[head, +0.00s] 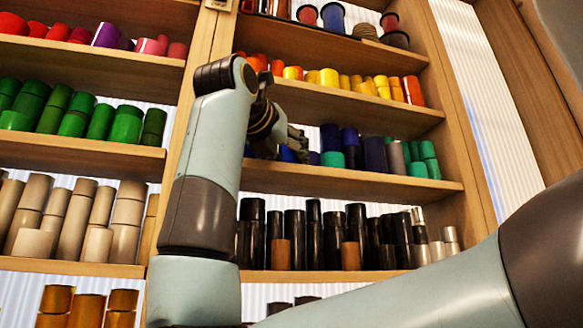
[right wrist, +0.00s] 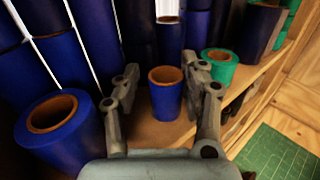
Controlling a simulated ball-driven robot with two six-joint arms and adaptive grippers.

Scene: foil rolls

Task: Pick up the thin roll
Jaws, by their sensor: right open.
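In the right wrist view a short, slim blue roll (right wrist: 165,98) with a brown core stands upright on the wooden shelf. My right gripper (right wrist: 160,68) is open, with one finger on each side of this roll; I cannot tell whether either finger touches it. In the head view my right gripper (head: 297,143) reaches in at the shelf of blue and teal rolls, and the slim roll cannot be made out there. Which roll the task calls thin is not marked; this one is slimmer than the wide blue roll (right wrist: 60,125) at left. My left gripper is not in view.
A teal roll (right wrist: 219,70) stands close beyond the right finger. Taller blue rolls (right wrist: 170,38) stand behind. Black rolls (head: 313,225) fill the shelf below, and yellow rolls (head: 329,78) stand above. A green gridded mat (right wrist: 285,155) lies at lower right.

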